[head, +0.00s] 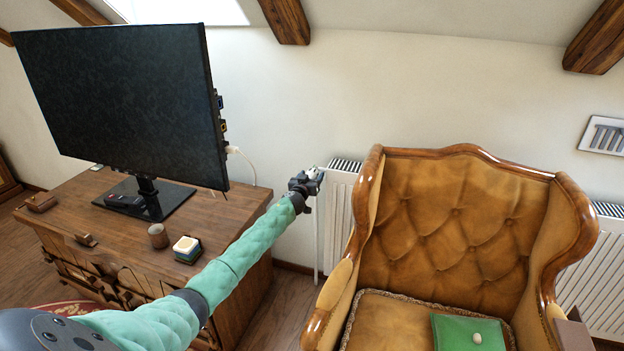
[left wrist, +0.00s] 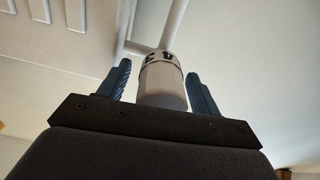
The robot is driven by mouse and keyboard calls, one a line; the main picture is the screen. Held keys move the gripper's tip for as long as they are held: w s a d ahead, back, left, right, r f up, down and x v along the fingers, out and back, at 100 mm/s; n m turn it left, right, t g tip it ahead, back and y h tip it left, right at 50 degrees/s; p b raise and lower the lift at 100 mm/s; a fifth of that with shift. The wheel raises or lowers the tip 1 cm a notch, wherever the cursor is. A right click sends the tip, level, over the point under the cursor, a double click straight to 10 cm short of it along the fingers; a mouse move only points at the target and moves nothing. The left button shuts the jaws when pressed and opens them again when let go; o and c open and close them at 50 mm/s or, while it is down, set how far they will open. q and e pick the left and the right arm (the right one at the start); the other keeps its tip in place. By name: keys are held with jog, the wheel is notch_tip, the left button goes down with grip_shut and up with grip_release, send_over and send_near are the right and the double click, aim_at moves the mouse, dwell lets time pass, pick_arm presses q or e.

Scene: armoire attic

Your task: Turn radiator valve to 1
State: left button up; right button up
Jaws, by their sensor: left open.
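My left gripper (head: 308,182) is stretched out to the left end of the white radiator (head: 340,208), by the wall. In the left wrist view the radiator valve (left wrist: 163,80) is a pale round knob with dark markings near its far end; one looks like a 3. The open fingers of my left gripper (left wrist: 162,92) stand one on each side of the knob, with visible gaps. The valve joins a white pipe (left wrist: 172,25). In the head view the gripper hides most of the valve. My right gripper is not in view.
A leather armchair (head: 455,215) stands in front of the radiator, just right of my left arm. A wooden desk (head: 240,208) with a monitor (head: 115,95) is on the left. A narrow strip of floor (head: 285,305) lies between them.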

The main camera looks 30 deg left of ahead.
pick_arm(q)
jog(key=shift+w, duration=0.1)
jog(key=shift+c, duration=0.4)
jog(key=c, duration=0.9)
jog(key=shift+m, duration=0.3)
